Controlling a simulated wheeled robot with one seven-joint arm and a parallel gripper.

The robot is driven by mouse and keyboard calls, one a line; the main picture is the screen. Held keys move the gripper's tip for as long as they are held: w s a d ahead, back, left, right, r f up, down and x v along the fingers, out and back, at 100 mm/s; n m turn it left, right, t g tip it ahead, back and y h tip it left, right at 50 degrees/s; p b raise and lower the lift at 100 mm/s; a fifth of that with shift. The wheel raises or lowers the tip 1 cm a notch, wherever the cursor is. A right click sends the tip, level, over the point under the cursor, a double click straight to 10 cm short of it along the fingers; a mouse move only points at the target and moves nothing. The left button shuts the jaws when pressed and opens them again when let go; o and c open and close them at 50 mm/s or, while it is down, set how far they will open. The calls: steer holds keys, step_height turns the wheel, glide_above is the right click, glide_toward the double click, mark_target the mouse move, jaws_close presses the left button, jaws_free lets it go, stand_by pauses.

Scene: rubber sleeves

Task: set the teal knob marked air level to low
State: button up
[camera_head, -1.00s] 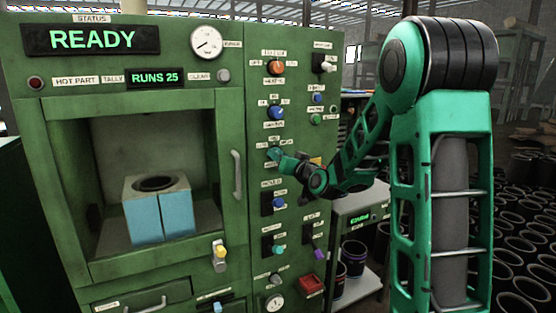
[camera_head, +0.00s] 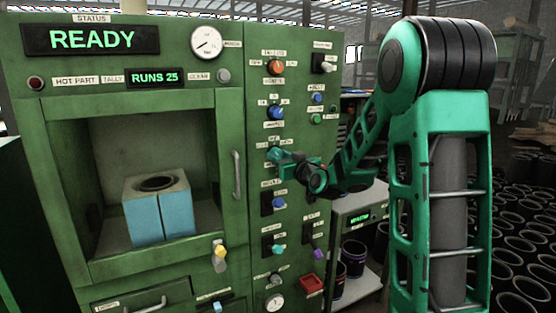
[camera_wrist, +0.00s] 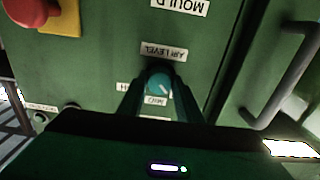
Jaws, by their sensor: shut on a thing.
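The teal knob (camera_wrist: 159,82) is between my fingertips in the wrist view, with a pale pointer line on its face. Its AIR LEVEL label (camera_wrist: 164,52) appears upside down above it. A label reading MID (camera_wrist: 156,101) lies just below it, and a partly hidden label (camera_wrist: 124,87) is at its left. In the head view the knob (camera_head: 273,154) is on the green panel's middle column. My gripper (camera_head: 279,156) reaches it from the right and is shut on it; it also shows in the wrist view (camera_wrist: 159,88). The low label is not readable.
A red button (camera_wrist: 27,10) on a yellow plate (camera_wrist: 66,16) is near my gripper in the wrist view. Blue knobs sit above (camera_head: 276,112) and below (camera_head: 279,202) in the head view. A door handle (camera_head: 237,175) stands out at the left.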

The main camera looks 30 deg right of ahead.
steer(key=shift+f, duration=0.2)
steer(key=o, duration=1)
steer(key=shift+a, duration=0.1)
steer(key=shift+o, duration=0.2)
steer(key=shift+r, duration=0.1)
steer(key=shift+s, duration=0.15)
steer(key=s, duration=1)
steer(key=shift+s, duration=0.2)
